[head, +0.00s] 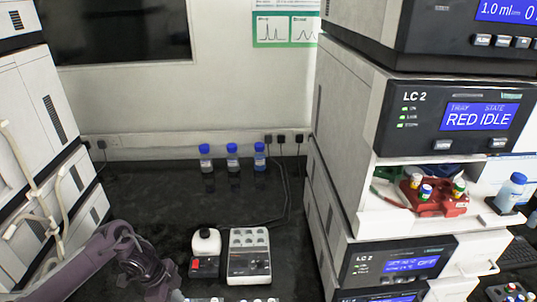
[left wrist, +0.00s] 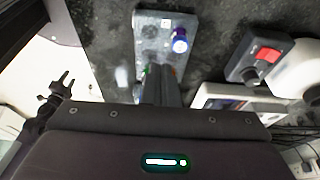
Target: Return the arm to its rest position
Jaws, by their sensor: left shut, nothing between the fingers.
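My left arm (head: 125,262) comes in at the lower left of the head view, bent, with its gripper out of frame or hidden. In the left wrist view my left gripper (left wrist: 160,88) has its fingers together with nothing between them. It points toward a grey rack (left wrist: 150,52) holding a vial with a blue-purple cap (left wrist: 180,40). The vial stands beside the fingertips, apart from them in the picture. A small dark forked shape (left wrist: 58,92) at the left of the wrist view may be my right gripper; its jaw state is unclear.
A red-button device (head: 204,258) and a white block with round wells (head: 249,262) stand on the dark bench. Several blue-capped bottles (head: 232,157) stand at the back. Instrument stacks flank both sides; the right one has an open tray with a red rack (head: 436,203).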

